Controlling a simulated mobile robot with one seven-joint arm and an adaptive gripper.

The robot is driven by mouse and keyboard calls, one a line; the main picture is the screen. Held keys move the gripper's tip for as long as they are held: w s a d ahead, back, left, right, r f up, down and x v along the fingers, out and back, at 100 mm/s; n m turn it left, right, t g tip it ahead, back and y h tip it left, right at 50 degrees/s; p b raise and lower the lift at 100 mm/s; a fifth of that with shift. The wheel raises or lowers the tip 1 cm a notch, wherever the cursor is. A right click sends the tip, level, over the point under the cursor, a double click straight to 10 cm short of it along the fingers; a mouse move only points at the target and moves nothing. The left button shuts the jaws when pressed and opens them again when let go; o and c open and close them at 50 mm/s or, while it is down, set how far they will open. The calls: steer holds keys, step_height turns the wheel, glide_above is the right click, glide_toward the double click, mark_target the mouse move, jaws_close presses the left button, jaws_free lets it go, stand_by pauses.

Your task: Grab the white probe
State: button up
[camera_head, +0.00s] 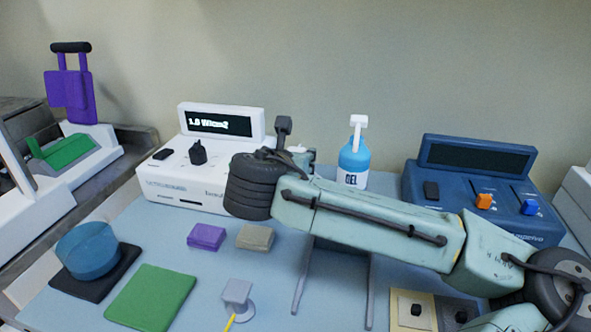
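I cannot make out a clear white probe. A small whitish piece (298,149) shows just above my arm, right of the white ultrasound unit (180,188), mostly hidden by the arm. A dark upright piece (283,128) stands beside it; I cannot tell what it belongs to. A pale grey block (237,291) sits on a round whitish base at the front of the table, with a yellow stick at its foot. My arm reaches from the lower right to the middle, ending in view at a dark ribbed joint. My gripper's fingers cannot be made out.
A blue gel bottle (353,164) with a white pump stands behind my arm. A blue control unit (480,190) is at right. A green pad (151,297), purple block (206,237), beige block (255,237) and blue bowl (88,252) lie at left front.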

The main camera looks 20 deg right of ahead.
jaws_close()
stand_by(0.4)
